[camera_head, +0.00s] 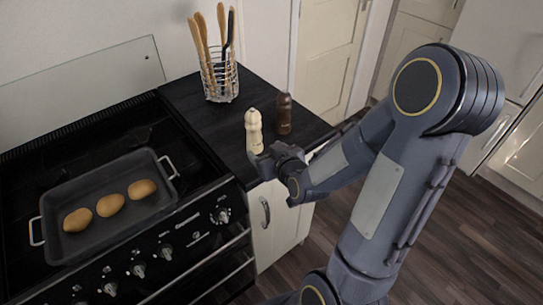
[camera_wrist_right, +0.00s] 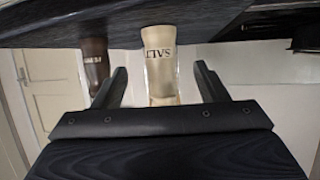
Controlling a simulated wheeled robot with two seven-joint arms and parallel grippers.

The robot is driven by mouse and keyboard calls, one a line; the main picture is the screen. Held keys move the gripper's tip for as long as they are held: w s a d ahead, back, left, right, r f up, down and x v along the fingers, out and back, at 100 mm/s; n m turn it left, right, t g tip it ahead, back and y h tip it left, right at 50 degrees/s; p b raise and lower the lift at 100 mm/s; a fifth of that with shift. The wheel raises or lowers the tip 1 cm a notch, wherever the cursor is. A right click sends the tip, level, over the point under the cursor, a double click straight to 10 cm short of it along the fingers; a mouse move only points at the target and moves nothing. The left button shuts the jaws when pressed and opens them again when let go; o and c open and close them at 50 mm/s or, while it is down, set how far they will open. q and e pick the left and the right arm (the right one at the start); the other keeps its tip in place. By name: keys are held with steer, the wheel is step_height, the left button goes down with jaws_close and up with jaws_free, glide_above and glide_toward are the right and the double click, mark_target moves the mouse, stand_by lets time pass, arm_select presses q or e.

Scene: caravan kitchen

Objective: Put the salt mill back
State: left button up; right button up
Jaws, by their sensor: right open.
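The cream salt mill (camera_head: 254,130) stands upright on the dark counter, beside the dark brown pepper mill (camera_head: 284,114). My right gripper (camera_head: 266,160) is low at the counter's front edge, close in front of the salt mill. In the right wrist view, which looks upside down, the salt mill (camera_wrist_right: 160,52) with its SALT lettering appears between the open fingers of my right gripper (camera_wrist_right: 160,70). No finger visibly presses on it. The pepper mill (camera_wrist_right: 94,62) is outside the fingers at the left there. My left gripper is not in view.
A wire holder (camera_head: 221,82) with wooden utensils stands at the counter's back. A black stove (camera_head: 100,180) at the left holds a roasting pan (camera_head: 100,222) with three potatoes (camera_head: 110,204). Bare counter (camera_head: 195,105) lies left of the mills.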

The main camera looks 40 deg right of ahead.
steer(key=s+a+r+g+y, duration=0.2)
steer(key=s+a+r+g, duration=0.1)
steer(key=s, duration=0.7)
steer(key=s+a+r+g+y, duration=0.3)
steer(key=s+a, duration=0.4)
steer(key=s, duration=0.3)
steer(key=shift+s+a+r+g, duration=0.15)
steer(key=shift+s+a+g, duration=0.2)
steer(key=shift+g, duration=0.55)
